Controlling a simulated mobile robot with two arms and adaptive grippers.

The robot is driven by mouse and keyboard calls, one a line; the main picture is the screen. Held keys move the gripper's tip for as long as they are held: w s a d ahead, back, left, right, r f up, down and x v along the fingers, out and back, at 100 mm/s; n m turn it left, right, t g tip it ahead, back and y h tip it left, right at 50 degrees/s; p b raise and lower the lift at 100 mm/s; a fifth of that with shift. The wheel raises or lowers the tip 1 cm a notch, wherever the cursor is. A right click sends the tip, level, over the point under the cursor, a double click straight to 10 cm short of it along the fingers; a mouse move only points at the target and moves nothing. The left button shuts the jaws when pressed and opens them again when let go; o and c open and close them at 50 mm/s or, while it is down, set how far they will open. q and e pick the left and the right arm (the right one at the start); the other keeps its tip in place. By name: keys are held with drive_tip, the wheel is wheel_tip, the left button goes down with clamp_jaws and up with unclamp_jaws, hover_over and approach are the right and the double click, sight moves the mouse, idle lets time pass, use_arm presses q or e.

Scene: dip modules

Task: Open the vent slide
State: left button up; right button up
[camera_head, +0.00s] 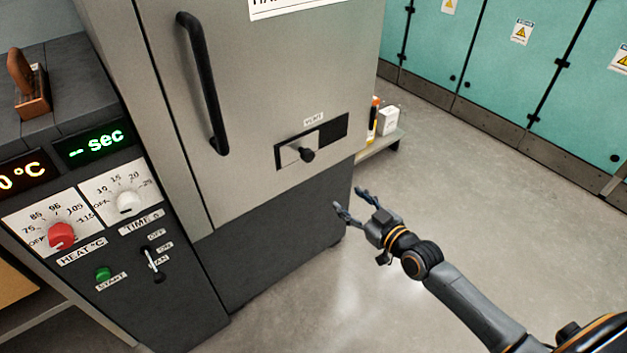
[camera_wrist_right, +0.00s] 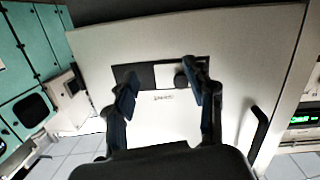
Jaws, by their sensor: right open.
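The vent slide (camera_head: 293,151) is a light plate with a dark round knob (camera_head: 307,154), set in a dark slot on the grey cabinet door. The plate sits at the left part of the slot, and the right part shows a dark opening (camera_head: 333,130). My right gripper (camera_head: 351,201) is open and empty, to the lower right of the slot and apart from it. In the right wrist view the picture is turned over; the slide plate (camera_wrist_right: 164,76) shows between the open fingers, with the knob (camera_wrist_right: 181,80) near the right-hand finger. My left gripper is not in view.
A black door handle (camera_head: 203,85) stands out left of the vent. A control panel with a red heat dial (camera_head: 61,236) is at the left. A low shelf (camera_head: 380,145) with a white box (camera_head: 389,121) is right of the cabinet. The floor is clear.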

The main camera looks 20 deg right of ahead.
drive_tip(key=n+t+y, duration=0.1)
drive_tip(key=y, duration=0.1)
approach(310, 157)
drive_tip(key=s, duration=0.3)
drive_tip(key=x, duration=0.3)
drive_tip(key=b+x, duration=0.1)
drive_tip(key=x, duration=0.3)
drive_tip(key=d+b+x, duration=0.1)
drive_tip(key=x, duration=0.3)
drive_tip(key=shift+w+a, duration=0.15)
drive_tip(key=shift+w, duration=0.3)
drive_tip(key=shift+x, duration=0.75)
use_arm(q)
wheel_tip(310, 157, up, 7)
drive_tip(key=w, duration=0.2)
use_arm(e)
clamp_jaws()
